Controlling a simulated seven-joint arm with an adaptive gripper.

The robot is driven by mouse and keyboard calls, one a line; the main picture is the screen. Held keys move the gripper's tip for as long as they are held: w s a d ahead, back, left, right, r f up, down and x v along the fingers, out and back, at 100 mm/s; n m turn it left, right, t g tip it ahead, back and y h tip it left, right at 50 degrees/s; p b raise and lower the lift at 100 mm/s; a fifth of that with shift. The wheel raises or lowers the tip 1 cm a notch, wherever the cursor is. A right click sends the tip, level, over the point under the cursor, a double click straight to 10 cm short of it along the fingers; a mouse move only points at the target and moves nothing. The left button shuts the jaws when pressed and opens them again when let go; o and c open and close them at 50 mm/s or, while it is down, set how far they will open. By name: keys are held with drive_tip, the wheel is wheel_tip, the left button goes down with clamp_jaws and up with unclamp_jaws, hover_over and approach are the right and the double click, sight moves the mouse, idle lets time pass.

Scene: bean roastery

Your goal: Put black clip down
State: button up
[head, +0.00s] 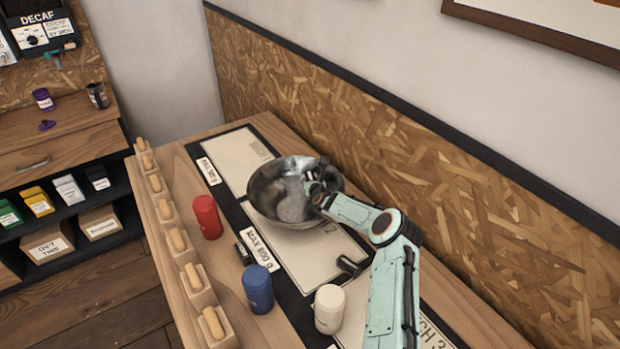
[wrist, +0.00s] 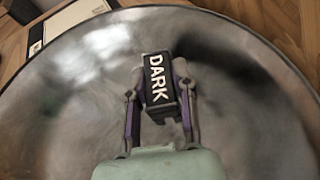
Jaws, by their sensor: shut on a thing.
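My gripper (head: 316,182) is over the metal bowl (head: 265,190), at its right side in the head view. The bowl fills most of the wrist view (wrist: 60,100). My gripper (wrist: 160,80) is shut on a black clip (wrist: 157,84) with the white word DARK on its face. The clip is between the two fingers, with bowl surface behind it. I cannot tell whether it touches the bowl. In the head view the clip is hard to make out against the dark fingers.
Red (head: 207,217), blue (head: 258,289) and cream (head: 329,309) canisters stand on the bench near the bowl. A small black block (head: 243,250) and a black cylinder (head: 349,266) lie nearby. Wooden-handled blocks (head: 182,240) line the left edge. A pale mat (head: 315,260) has bare room.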

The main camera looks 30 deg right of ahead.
drive_tip(key=shift+f, duration=0.2)
drive_tip(key=shift+f, duration=0.15)
drive_tip(key=o, duration=0.8)
drive_tip(key=shift+o, duration=0.2)
